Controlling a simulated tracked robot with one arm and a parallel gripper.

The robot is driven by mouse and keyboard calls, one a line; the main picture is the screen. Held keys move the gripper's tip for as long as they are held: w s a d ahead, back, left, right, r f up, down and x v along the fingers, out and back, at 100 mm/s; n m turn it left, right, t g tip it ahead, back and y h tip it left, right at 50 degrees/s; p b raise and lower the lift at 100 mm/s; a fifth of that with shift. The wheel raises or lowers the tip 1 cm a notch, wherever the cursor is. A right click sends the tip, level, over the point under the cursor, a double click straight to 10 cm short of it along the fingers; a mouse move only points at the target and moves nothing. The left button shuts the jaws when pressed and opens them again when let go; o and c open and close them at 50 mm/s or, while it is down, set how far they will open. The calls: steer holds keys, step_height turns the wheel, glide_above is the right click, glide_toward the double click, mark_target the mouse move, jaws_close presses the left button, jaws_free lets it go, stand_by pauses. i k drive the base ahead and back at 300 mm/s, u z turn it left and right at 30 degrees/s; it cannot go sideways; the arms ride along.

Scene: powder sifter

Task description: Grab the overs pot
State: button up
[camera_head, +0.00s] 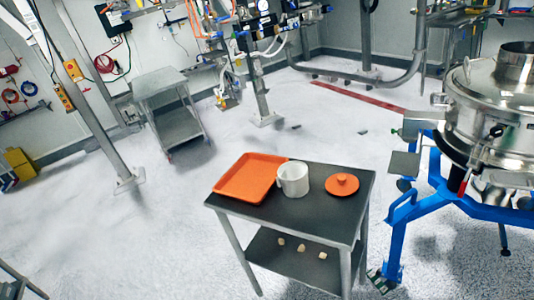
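A white, round pot (293,181), which looks like the overs pot, stands upright on the dark top of a small metal cart (300,214). It is between an orange tray (246,177) on its left and an orange round lid with a knob (342,185) on its right. The pot's left side is close to or touching the tray's right edge; I cannot tell which. The lid lies flat, apart from the pot. My gripper is not in view.
The cart's lower shelf (291,271) holds several small pale pieces. A steel sifter (487,123) on a blue frame (397,236) stands close at the right. A grey two-level cart (161,84) stands at the back left. The floor left of the small cart is clear.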

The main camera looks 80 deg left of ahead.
mark_target(293, 177)
steer(key=u, duration=0.6)
steer(key=i, duration=1)
steer(key=u, duration=0.8)
steer(key=k, duration=0.65)
steer(key=u, duration=0.2)
steer(key=i, duration=0.75)
steer(key=z, duration=0.1)
